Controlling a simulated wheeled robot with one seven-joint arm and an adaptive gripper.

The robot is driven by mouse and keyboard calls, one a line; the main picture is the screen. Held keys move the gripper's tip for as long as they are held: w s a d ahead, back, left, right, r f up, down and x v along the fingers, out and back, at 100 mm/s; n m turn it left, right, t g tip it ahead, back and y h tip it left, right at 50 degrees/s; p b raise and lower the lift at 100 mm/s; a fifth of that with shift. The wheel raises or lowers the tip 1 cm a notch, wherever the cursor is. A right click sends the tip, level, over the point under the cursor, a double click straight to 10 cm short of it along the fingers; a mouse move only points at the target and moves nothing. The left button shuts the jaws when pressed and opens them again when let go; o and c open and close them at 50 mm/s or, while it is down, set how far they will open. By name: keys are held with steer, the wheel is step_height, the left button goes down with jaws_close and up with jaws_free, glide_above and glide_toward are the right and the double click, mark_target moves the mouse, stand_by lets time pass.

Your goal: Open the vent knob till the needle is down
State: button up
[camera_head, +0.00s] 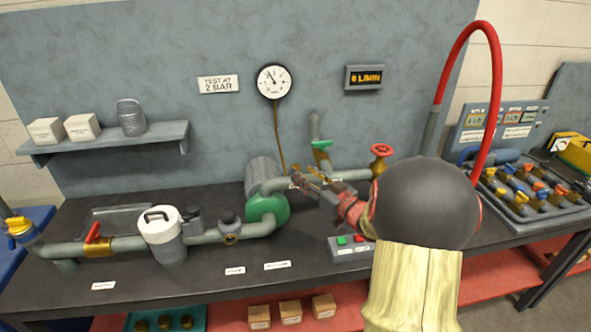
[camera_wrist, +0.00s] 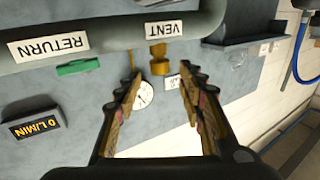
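The vent knob (camera_wrist: 160,60) is a small brass fitting on the pipe with the VENT label (camera_wrist: 163,29) in the wrist view, which looks upside down. In the head view I cannot make it out clearly near my gripper. The round white gauge (camera_head: 274,81) hangs on the back panel; its dark needle points up and left. The gauge also shows in the wrist view (camera_wrist: 143,93), partly behind a finger. My gripper (camera_wrist: 161,82) is open and empty, its fingers apart on either side of the knob's line; I cannot tell the distance. In the head view, my gripper (camera_head: 305,182) is by the pipe.
A green pump (camera_head: 267,209) and pipework stand close to my gripper. A red handwheel (camera_head: 382,151) and green-handled valve (camera_head: 321,150) are nearby. A button box (camera_head: 350,248) sits below my arm. The display (camera_head: 365,78) reads 0 L/MIN.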

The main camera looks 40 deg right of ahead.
mark_target(298, 169)
steer(key=shift+w+d+b, duration=0.2)
steer(key=shift+w+b, duration=0.55)
steer(key=shift+w, duration=2)
steer(key=shift+c, duration=1.3)
jaws_close()
